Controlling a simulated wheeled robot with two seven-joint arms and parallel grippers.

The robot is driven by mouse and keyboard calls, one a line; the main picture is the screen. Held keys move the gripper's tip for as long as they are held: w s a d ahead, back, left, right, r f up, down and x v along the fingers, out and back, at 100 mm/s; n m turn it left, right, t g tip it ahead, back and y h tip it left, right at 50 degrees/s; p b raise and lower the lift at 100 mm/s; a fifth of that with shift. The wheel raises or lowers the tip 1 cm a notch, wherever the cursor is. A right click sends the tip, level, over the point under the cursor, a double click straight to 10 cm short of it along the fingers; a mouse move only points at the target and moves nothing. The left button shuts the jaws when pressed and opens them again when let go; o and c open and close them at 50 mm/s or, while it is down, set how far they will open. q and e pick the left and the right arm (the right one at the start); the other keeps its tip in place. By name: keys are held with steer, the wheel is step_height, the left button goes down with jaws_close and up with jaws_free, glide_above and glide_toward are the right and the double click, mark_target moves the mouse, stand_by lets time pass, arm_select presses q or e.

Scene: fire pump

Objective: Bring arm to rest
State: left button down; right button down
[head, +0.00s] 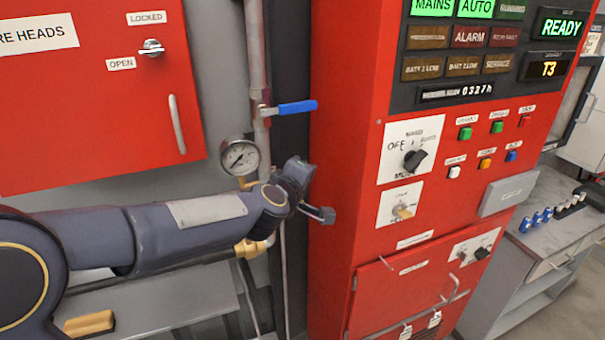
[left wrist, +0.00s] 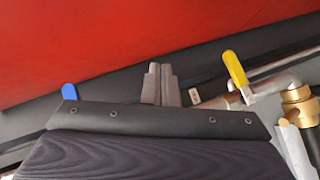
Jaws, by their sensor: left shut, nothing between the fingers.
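My left arm (head: 190,218) reaches in from the left of the head view. Its gripper (head: 322,214) is beside the left edge of the red pump control cabinet (head: 345,190). I cannot tell whether it touches the cabinet. In the left wrist view the two grey fingers of the left gripper (left wrist: 161,82) are together, with nothing between them. My right gripper is in neither view.
A pressure gauge (head: 239,157) and a blue-handled valve (head: 297,107) sit on piping close to the arm. A red wall box (head: 90,100) hangs at the left. The wrist view shows a yellow valve handle (left wrist: 236,70). A grey counter (head: 550,215) stands right.

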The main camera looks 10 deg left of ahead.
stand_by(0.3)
arm_select(q)
steer(key=s+a+f+m+g+b, duration=0.1)
steer(key=s+f, duration=0.4)
steer(key=s, duration=0.6)
steer(key=s+a+f+m+g+h+b, duration=0.1)
steer(key=s+a+f+m+g, duration=0.3)
steer(key=s, duration=0.8)
steer(key=s+a+f+m+g+b, duration=0.1)
steer(key=s+a+f+m+g, duration=0.2)
steer(key=s+f+m, duration=0.3)
steer(key=s+f+g, duration=0.1)
steer(key=s, duration=0.4)
steer(key=shift+s+f+b, duration=0.3)
steer(key=shift+s+b, duration=0.1)
steer(key=c, duration=2.1)
jaws_free()
steer(key=shift+a, duration=0.1)
